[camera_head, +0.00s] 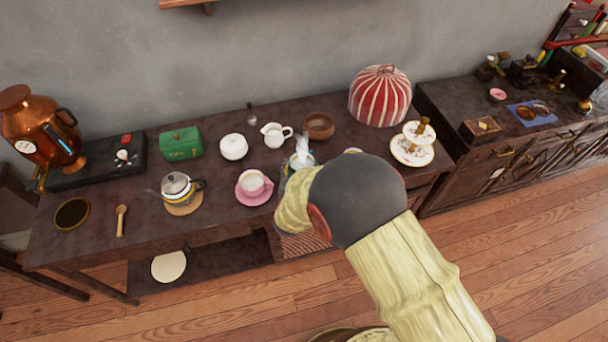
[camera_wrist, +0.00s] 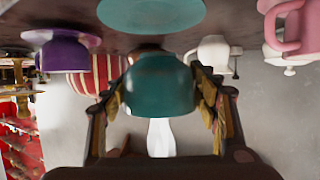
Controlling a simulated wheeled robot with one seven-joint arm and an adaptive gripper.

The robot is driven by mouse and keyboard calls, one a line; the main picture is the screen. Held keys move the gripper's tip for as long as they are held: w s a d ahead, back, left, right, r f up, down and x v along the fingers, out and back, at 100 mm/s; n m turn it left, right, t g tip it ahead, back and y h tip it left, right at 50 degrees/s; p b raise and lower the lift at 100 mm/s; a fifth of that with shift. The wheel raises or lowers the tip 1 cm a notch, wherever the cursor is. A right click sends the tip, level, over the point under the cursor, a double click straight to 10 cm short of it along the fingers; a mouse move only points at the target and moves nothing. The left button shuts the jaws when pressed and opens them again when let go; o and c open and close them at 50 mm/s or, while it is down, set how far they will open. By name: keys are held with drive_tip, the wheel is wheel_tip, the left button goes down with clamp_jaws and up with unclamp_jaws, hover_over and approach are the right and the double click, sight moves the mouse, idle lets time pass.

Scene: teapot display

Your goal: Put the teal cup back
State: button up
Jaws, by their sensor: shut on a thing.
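The teal cup (camera_wrist: 160,76) is between the fingers of my gripper (camera_wrist: 161,93) in the wrist view, which shows the scene upside down. The fingers are shut on its sides. A teal saucer (camera_wrist: 152,14) lies on the table near the cup; a gap shows between them in this view. A white plume-like shape (camera_wrist: 161,136) shows at the cup's open side; I cannot tell what it is. In the head view my arm hides most of my gripper, and only a small pale teal patch (camera_head: 303,160) shows beside it.
A pink cup on a saucer (camera_head: 254,186) stands left of my gripper, with a white creamer (camera_head: 276,135) and wooden bowl (camera_head: 318,125) behind. A red striped dome (camera_head: 380,96) and tiered stand (camera_head: 412,152) are to the right. A purple cup (camera_wrist: 66,54) shows in the wrist view.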

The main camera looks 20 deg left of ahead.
drive_tip(key=shift+w+d+f, duration=0.1)
drive_tip(key=shift+w+f, duration=0.5)
drive_tip(key=shift+f, duration=0.05)
drive_tip(key=shift+w+f+b, duration=0.15)
drive_tip(key=shift+f+b, duration=0.4)
drive_tip(key=shift+f, duration=0.35)
drive_tip(key=shift+w+f+b, duration=0.15)
drive_tip(key=shift+f+b, duration=0.35)
drive_tip(key=shift+f, duration=0.4)
drive_tip(key=shift+f, duration=0.1)
drive_tip(key=o, duration=1.5)
drive_tip(key=shift+d+f, duration=0.1)
drive_tip(key=shift+s+r, duration=0.25)
drive_tip(key=shift+r, duration=0.05)
drive_tip(key=p+v, duration=0.3)
drive_tip(key=v, duration=0.7)
drive_tip(key=shift+s+r, duration=0.1)
drive_tip(key=shift+s, duration=0.05)
drive_tip(key=shift+s+d+r, duration=0.1)
drive_tip(key=shift+s+r, duration=0.05)
drive_tip(key=shift+s, duration=0.45)
